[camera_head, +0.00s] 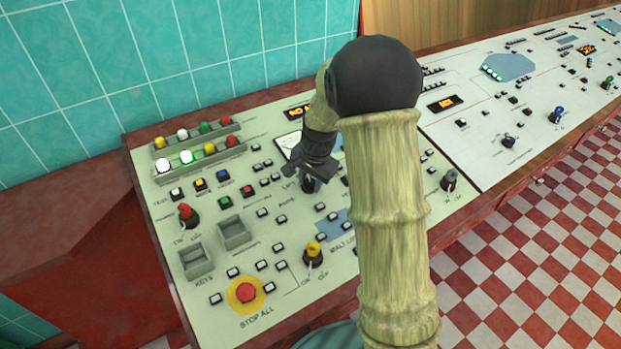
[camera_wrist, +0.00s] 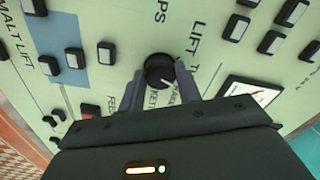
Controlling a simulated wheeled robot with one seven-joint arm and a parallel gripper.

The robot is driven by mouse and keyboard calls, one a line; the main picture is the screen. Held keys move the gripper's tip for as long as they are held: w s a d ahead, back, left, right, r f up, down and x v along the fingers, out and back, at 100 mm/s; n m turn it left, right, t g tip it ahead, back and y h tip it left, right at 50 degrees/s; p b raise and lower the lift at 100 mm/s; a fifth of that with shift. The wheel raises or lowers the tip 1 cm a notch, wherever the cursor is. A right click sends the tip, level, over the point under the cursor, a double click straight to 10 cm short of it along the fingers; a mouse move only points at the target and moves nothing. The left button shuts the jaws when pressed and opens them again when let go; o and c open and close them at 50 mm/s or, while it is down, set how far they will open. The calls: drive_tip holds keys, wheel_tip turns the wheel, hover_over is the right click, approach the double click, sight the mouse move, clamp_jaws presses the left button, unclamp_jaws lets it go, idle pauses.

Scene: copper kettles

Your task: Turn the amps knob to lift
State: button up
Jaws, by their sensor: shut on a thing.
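The amps knob (camera_wrist: 158,68) is small, round and black with a white pointer mark, and stands on the cream panel (camera_wrist: 105,15). In the wrist view the pointer aims to the lower right, towards small lettering partly hidden by my gripper. The word LIFT is printed above and to the right of the knob, and letters ending in PS stand above it. My gripper (camera_wrist: 161,76) has one finger on each side of the knob and is shut on it. In the head view my gripper (camera_head: 309,177) is over the panel and mostly covers the knob.
A red stop button (camera_head: 246,293), a yellow knob (camera_head: 314,253) and a red knob (camera_head: 187,214) stand on the same panel. Several small push buttons surround the amps knob. A meter (camera_wrist: 245,92) lies right of it in the wrist view. My arm hides the panel's middle.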

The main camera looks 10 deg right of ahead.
drive_tip(key=n+p, duration=0.1)
drive_tip(key=n, duration=0.5)
drive_tip(key=shift+r, duration=0.1)
drive_tip(key=n+p, duration=0.2)
drive_tip(key=n, duration=0.5)
idle(0.4)
drive_tip(key=o, duration=1)
drive_tip(key=shift+c, duration=0.2)
drive_tip(key=s+d+r, duration=0.1)
drive_tip(key=s+r, duration=0.2)
drive_tip(key=r, duration=1.4)
drive_tip(key=shift+s, duration=0.15)
